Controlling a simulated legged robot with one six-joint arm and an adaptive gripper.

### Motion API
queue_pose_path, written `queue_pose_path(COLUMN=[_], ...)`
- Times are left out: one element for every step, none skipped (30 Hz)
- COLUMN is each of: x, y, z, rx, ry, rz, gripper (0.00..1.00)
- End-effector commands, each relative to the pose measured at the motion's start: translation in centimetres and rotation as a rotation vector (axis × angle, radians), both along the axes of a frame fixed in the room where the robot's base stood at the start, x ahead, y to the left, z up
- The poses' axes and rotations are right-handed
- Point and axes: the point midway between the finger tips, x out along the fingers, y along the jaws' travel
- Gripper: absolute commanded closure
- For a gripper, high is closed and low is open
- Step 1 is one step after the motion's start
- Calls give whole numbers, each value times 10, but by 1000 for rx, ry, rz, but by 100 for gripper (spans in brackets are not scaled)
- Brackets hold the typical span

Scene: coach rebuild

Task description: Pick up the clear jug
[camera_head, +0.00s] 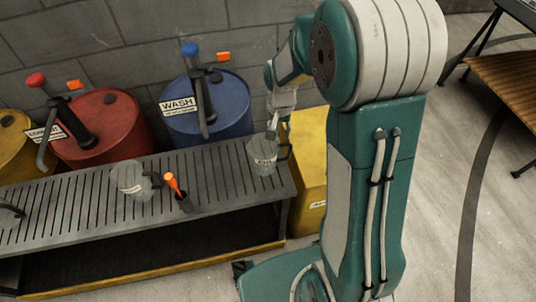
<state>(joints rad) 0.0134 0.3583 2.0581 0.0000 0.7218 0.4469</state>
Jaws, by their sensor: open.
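A clear jug (262,157) with a handle on its right side stands at the right end of the slatted grey bench (225,185). A second clear jug (131,181) stands further left on the same bench. My gripper (277,125) is open, pointing down just above and behind the right jug's rim. The fingertips are small here, and I cannot tell whether they touch the jug.
Behind the bench stand a blue drum (225,108) marked WASH, a red drum (112,122) and a yellow drum (15,140), with pumps. A yellow bin (312,165) adjoins the bench's right end.

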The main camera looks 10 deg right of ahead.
Motion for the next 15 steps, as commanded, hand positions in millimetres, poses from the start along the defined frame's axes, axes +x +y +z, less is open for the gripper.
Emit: queue_pose_path(x=[1, 1, 1, 1, 1, 0, 0, 1, 1, 1, 1, 1, 1, 1, 1], y=[0, 0, 0, 0, 0, 0, 0, 0, 0, 0, 0, 0, 0, 0, 1], z=[-5, -8, -14, -18, -24, -31, -36, -41, -46, -50, -53, -56, -57, -59, -62], rx=[0, 0, 0, 0, 0, 0, 0, 0, 0, 0, 0, 0, 0, 0, 0], ry=[4, 5, 8, 8, 9, 9, 8, 9, 7, 7, 7, 5, 4, 4, 5], rz=[-3, -4, -4, -4, -4, -4, -3, -3, -3, -3, -3, -3, -3, -3, -2], gripper=[53, 53, 53, 53, 53, 53, 53, 53, 53, 53, 53, 53, 53, 53, 53])
